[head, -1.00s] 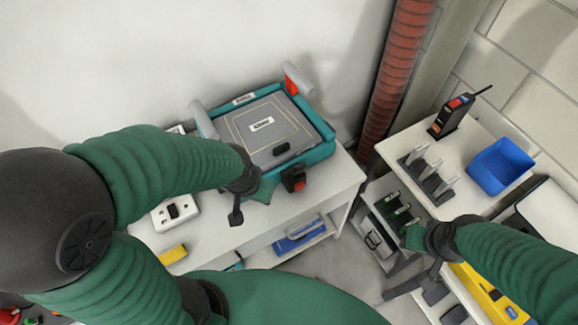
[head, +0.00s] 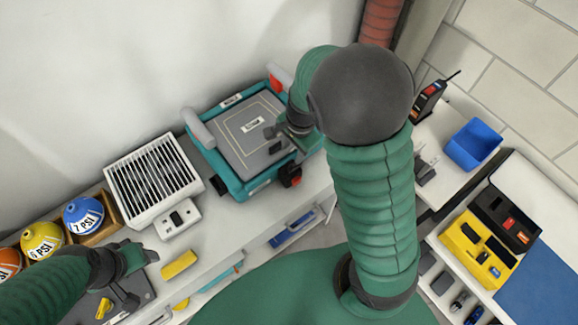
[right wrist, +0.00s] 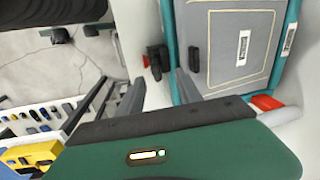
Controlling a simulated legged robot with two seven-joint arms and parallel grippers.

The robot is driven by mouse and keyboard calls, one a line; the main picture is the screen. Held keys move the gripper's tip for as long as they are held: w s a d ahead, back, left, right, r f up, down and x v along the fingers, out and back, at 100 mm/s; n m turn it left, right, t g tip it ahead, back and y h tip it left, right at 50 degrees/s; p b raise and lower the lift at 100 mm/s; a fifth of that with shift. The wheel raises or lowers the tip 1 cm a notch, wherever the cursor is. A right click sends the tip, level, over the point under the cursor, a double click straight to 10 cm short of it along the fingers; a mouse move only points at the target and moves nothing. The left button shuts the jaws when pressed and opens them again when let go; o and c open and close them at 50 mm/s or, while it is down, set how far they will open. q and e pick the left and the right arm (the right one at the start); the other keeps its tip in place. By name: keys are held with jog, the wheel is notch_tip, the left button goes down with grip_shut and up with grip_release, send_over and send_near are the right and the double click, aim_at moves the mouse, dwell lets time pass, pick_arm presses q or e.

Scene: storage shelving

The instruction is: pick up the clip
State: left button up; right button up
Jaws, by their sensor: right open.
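A small black block, which looks like the clip (right wrist: 194,60), lies on the edge of the grey plate of the teal device (right wrist: 171,70) in the right wrist view. My right gripper (right wrist: 158,88) is open; its two fingers point toward the device's edge, with the clip just beyond the right finger, apart from it. In the head view my right gripper (head: 274,140) is over the plate's right side, and the clip is hard to separate from the dark fingers. My left gripper (head: 146,256) is at lower left, over the shelf's front; its fingers are unclear.
A black and red knob (head: 290,174) juts from the device's front corner. A white slatted box (head: 155,180), a white switch box (head: 178,219) and a yellow block (head: 179,264) stand to the left. A blue bin (head: 473,145) and a yellow case (head: 478,250) are on the right.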

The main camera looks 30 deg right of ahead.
send_over(293, 164)
jog(key=f, duration=0.4)
jog(key=shift+s+a+b, duration=0.3)
jog(key=shift+b, duration=0.1)
jog(key=f, duration=0.1)
jog(key=d+f, duration=0.2)
jog(key=shift+w+f+b, duration=0.15)
jog(key=shift+f+b, duration=0.2)
jog(key=shift+f, duration=0.05)
jog(key=f, duration=0.2)
jog(key=shift+w+f, duration=0.2)
jog(key=shift+f, duration=0.1)
jog(key=shift+a+f, duration=0.1)
jog(key=shift+a, duration=0.55)
jog(key=shift+a+r, duration=0.1)
jog(key=shift+r, duration=0.1)
jog(key=shift+c, duration=2.4)
jog(key=shift+d+f, duration=0.15)
jog(key=shift+d, duration=0.4)
grip_shut()
pick_arm(q)
jog(key=shift+s+d+f, duration=0.1)
jog(key=shift+d+f, duration=0.2)
jog(key=shift+f, duration=0.25)
jog(key=shift+d+f, duration=0.3)
jog(key=shift+f, duration=0.25)
